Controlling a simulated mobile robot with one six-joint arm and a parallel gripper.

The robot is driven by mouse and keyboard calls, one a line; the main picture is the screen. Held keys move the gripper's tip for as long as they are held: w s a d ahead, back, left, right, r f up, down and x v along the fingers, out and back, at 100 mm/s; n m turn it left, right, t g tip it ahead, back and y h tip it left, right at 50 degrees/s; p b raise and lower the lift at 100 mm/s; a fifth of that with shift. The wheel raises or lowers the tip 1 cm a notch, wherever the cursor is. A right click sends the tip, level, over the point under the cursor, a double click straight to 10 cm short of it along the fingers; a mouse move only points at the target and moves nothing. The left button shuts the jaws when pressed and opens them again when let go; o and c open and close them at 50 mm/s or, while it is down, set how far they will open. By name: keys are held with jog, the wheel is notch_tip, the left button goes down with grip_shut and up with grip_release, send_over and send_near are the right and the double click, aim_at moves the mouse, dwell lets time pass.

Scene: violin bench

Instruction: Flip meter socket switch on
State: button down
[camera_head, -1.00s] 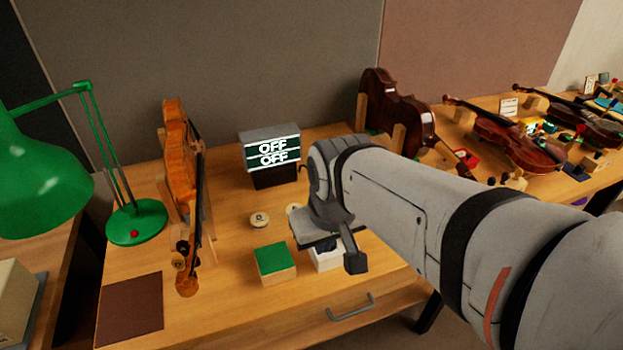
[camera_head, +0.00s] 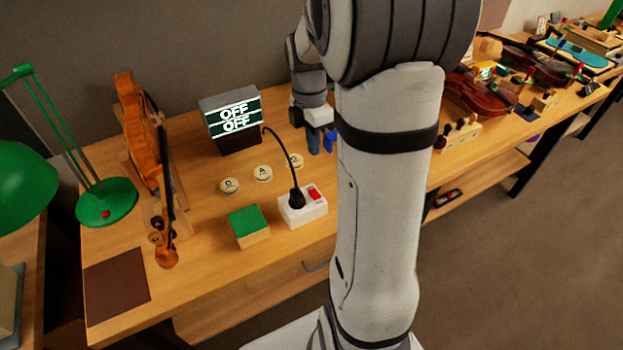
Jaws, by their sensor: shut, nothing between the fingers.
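The meter socket (camera_head: 291,218) is a white box on the bench with a black plug (camera_head: 297,199) in its top. Its red rocker switch (camera_head: 314,193) sits on the right of its top face, and I cannot tell its tilt. My gripper (camera_head: 314,146) is shut and empty, pointing down behind the socket and to the right of the display, apart from the socket. My arm hides part of the bench to the right of the socket.
A green-topped block (camera_head: 249,224) stands just left of the socket. Round lettered discs (camera_head: 263,173) lie behind it. A violin (camera_head: 148,140) on a stand and a green lamp (camera_head: 105,203) are at the left. More violins (camera_head: 478,95) lie at the right.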

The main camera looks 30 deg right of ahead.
aim_at(316, 197)
jog(key=shift+f, duration=0.1)
jog(key=f, duration=0.4)
jog(key=s+f+p, duration=0.1)
jog(key=f, duration=0.4)
jog(key=f+p, duration=0.1)
jog(key=f, duration=0.3)
jog(key=shift+s+f, duration=0.35)
